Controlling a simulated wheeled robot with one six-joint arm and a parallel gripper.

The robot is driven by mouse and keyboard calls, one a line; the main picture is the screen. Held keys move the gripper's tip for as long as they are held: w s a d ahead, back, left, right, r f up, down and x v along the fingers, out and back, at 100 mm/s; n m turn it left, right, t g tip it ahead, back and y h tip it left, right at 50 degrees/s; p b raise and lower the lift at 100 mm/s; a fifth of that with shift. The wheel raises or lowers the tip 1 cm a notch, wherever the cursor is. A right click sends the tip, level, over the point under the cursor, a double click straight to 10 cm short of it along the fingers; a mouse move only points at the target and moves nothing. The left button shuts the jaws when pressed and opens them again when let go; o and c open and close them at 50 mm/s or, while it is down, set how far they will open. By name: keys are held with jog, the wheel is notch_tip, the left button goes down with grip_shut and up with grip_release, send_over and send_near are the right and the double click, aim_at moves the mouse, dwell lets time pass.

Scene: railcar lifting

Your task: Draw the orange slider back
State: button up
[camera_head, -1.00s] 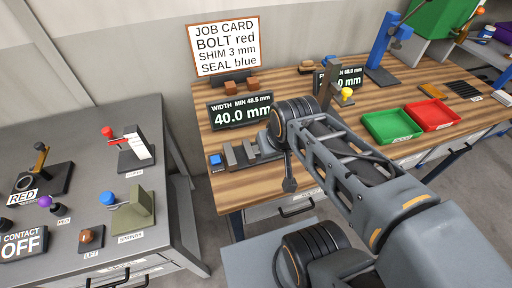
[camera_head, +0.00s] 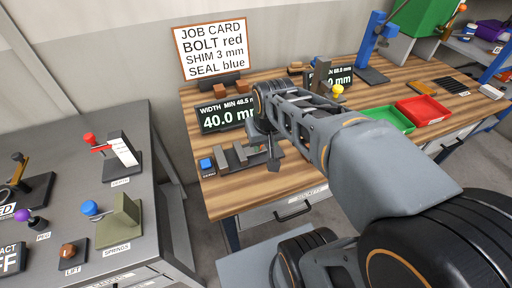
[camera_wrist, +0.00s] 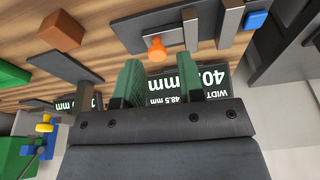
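The orange slider knob (camera_wrist: 156,48) shows in the wrist view, on the grey plate of the width gauge (camera_wrist: 145,30). It lies just past my fingertips, roughly in line with the gap between them. In the head view my arm hides the slider; the gauge's grey blocks (camera_head: 238,156) show left of my gripper (camera_head: 272,160). My gripper (camera_wrist: 160,75) has two green-padded fingers spread apart, with nothing held between them. I cannot tell the height of the fingers relative to the knob.
The width display (camera_head: 222,117) reads 40.0 mm and stands behind the gauge. A blue button (camera_head: 206,164) is left of it. Brown blocks (camera_head: 233,88) lie behind. Green (camera_head: 390,119) and red (camera_head: 423,109) trays are on the right. Bare wood lies at the bench front.

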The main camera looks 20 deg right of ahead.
jog(key=o, duration=0.4)
jog(key=w+m+b, duration=0.1)
jog(key=w, duration=0.2)
jog(key=w+d+m+g, duration=0.1)
jog(key=w, duration=0.1)
jog(key=w+d+m+b, duration=0.1)
jog(key=w+m, duration=0.1)
jog(key=w, duration=0.1)
jog(key=shift+w+d+f+g+b, duration=0.1)
jog(key=shift+w+g+b, duration=0.25)
jog(key=shift+g, duration=0.05)
jog(key=shift+o, duration=0.3)
jog(key=r+m, duration=0.1)
jog(key=w+r+m, duration=0.1)
jog(key=r, duration=0.1)
jog(key=r+m, duration=0.1)
jog(key=shift+w+d+r+g, duration=0.2)
jog(key=shift+w+r+g, duration=0.1)
jog(key=shift+m, duration=0.6)
jog(key=f, duration=0.9)
jog(key=f+b, duration=0.1)
jog(key=f, duration=0.4)
jog(key=shift+s, duration=0.35)
grip_shut()
jog(key=shift+r, duration=0.1)
